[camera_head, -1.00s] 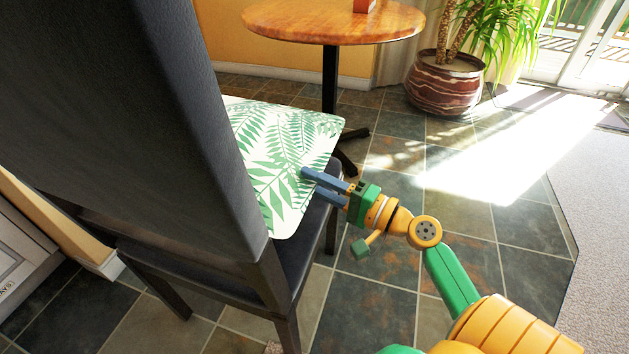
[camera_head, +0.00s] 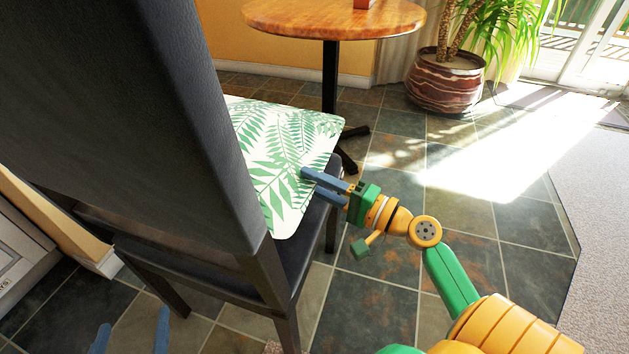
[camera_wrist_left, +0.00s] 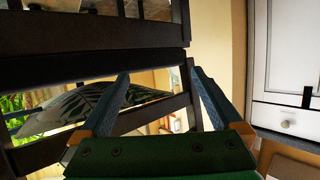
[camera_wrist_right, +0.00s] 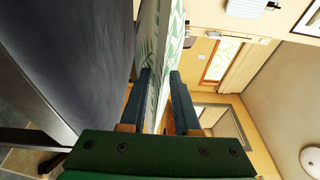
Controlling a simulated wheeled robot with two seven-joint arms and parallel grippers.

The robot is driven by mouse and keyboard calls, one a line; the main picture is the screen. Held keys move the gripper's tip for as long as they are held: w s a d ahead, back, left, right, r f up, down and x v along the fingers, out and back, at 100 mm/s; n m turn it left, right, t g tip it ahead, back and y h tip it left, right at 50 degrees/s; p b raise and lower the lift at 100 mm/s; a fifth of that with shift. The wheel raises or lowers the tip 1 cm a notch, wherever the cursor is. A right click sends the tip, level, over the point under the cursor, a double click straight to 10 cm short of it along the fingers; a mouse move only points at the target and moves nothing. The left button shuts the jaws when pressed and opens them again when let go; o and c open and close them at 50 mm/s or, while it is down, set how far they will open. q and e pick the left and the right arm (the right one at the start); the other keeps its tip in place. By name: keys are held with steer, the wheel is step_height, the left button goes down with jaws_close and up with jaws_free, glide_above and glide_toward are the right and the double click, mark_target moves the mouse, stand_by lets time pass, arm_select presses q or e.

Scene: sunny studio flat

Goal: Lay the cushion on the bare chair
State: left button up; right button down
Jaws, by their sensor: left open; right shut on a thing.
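The cushion (camera_head: 290,150) is white with green fern leaves. It is over the seat of the dark chair (camera_head: 150,130), seen past the tall chair back. My right gripper (camera_head: 312,185) is shut on the cushion's right edge. In the right wrist view the cushion (camera_wrist_right: 153,65) runs between the fingers. I cannot tell whether the cushion rests fully on the seat. My left gripper (camera_head: 132,328) is open and empty, low behind the chair back. In the left wrist view the cushion (camera_wrist_left: 85,105) shows beyond the dark chair frame (camera_wrist_left: 90,30). The chair back hides the cushion's left part.
A round wooden table (camera_head: 335,20) with a red object stands beyond the chair. A potted plant (camera_head: 445,80) stands at the back right. A white cabinet (camera_head: 20,240) is at the left. The tiled floor right of the chair is mostly clear.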

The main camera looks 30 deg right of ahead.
steer(key=shift+f+b, duration=0.3)
arm_select(q)
step_height(320, 180, up, 7)
steer(key=w+d+t+h, duration=0.1)
steer(key=t, duration=0.3)
steer(key=shift+w, duration=0.2)
arm_select(e)
steer(key=shift+f, duration=0.2)
arm_select(q)
steer(key=shift+d, duration=0.1)
steer(key=shift+f+b, duration=0.65)
steer(key=shift+b, duration=0.15)
arm_select(e)
steer(key=shift+f, duration=0.6)
steer(key=c, duration=0.6)
jaws_free()
steer(key=shift+o, duration=0.2)
